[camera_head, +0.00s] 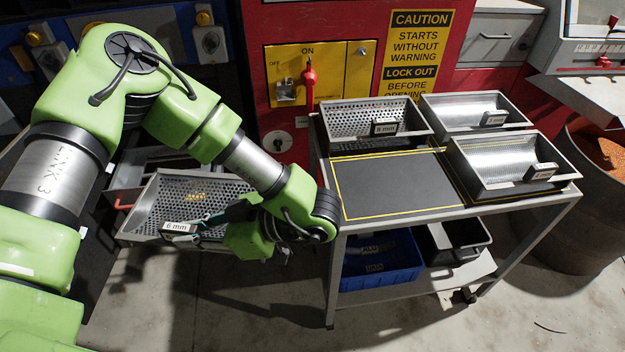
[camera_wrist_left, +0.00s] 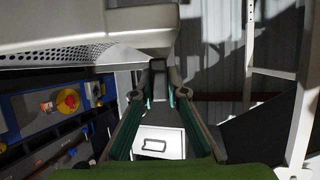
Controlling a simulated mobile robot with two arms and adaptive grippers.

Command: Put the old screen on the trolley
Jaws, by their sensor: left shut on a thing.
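The old screen (camera_head: 150,205) is a metal tray with a perforated floor and a label that seems to read 6 mm. It is left of the trolley. My left gripper (camera_head: 205,222) is shut on its near wall by the label; the arm partly covers its right end. In the left wrist view the screen (camera_wrist_left: 75,55) fills the upper left and the fingers (camera_wrist_left: 157,70) close on its edge. The trolley (camera_head: 455,211) has a dark, yellow-outlined bare space (camera_head: 390,187) at its front left. My right gripper is not in view.
The trolley top also holds an 8 mm perforated tray (camera_head: 345,123) and two more trays (camera_head: 455,108), (camera_head: 480,160). A blue bin (camera_head: 375,268) and a black bin (camera_head: 440,248) sit on its lower shelf. A red machine panel (camera_head: 300,20) stands behind; a round barrel (camera_head: 570,215) stands at right.

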